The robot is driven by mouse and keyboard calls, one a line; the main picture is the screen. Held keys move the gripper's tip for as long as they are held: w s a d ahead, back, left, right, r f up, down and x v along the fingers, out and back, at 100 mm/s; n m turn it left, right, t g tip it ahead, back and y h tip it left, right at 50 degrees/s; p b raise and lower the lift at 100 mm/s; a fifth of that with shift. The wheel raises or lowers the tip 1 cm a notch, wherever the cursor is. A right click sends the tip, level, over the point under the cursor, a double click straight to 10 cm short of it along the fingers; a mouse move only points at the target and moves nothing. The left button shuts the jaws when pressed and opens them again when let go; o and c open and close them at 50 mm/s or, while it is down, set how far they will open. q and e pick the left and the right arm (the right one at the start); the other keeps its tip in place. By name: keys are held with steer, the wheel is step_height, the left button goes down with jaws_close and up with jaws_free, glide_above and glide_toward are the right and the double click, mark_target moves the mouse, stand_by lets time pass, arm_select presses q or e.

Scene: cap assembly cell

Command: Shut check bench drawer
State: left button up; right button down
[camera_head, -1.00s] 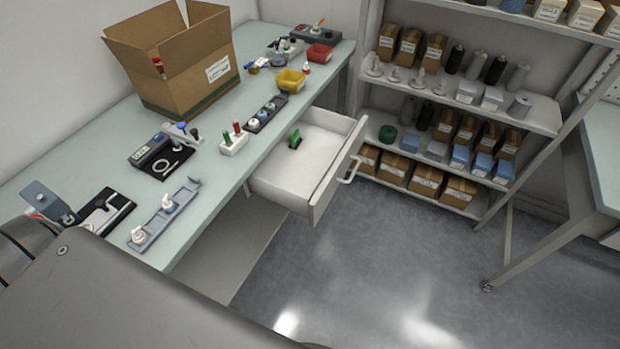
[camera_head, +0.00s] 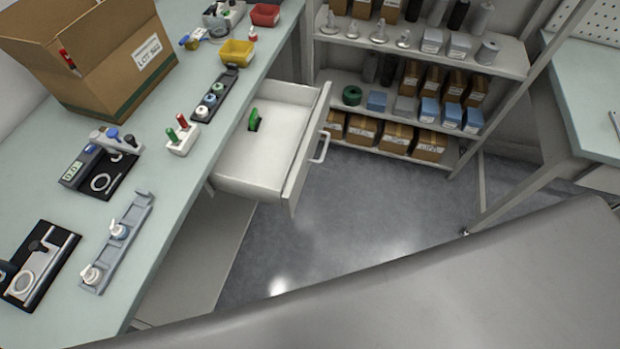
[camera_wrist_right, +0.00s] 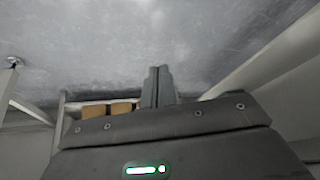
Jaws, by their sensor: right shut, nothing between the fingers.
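The check bench drawer (camera_head: 238,181) stands pulled out from the bench (camera_head: 183,212) in the head view. Its white front carries a bar handle (camera_head: 322,148) on the outer side. A green-handled item (camera_head: 254,118) lies inside the drawer near its back. My right gripper (camera_wrist_right: 158,72) shows in the right wrist view with its two fingers together and nothing between them, above the grey floor. It is not visible in the head view, so its distance from the drawer cannot be told. My left gripper is in neither view.
An open cardboard box (camera_head: 95,60), a yellow bin (camera_head: 237,53), a red bin (camera_head: 265,14) and small fixtures stand on the bench. A shelf rack (camera_head: 420,60) with boxes and bottles stands beyond the drawer. Another table (camera_head: 590,95) is at right. Floor before the drawer is clear.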

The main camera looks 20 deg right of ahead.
mark_target(303, 175)
steer(key=w+r+m+t+y+b, duration=0.25)
steer(key=w+r, duration=0.45)
steer(key=w, duration=0.4)
steer(key=w+r+m+t+y+b, duration=0.2)
steer(key=w+r+t+y+b, duration=0.15)
steer(key=w+r, duration=0.55)
steer(key=a+r+g+y+b, duration=0.1)
steer(key=a+r+y, duration=0.15)
steer(key=r, duration=0.25)
steer(key=w+a+r+m+y+b, duration=0.1)
steer(key=a+r+y, duration=0.15)
steer(key=r, duration=0.25)
steer(key=a+r+g+y+b, duration=0.1)
steer(key=r+y, duration=0.2)
steer(key=r, duration=0.2)
steer(key=p+x, duration=0.1)
steer(key=x, duration=1.2)
steer(key=shift+r, duration=0.1)
steer(key=shift+w+a+p, duration=0.3)
steer(key=shift+a, duration=0.15)
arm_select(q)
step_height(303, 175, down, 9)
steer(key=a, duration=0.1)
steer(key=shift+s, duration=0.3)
arm_select(e)
steer(key=shift+w+a, duration=0.1)
steer(key=shift+a, duration=0.05)
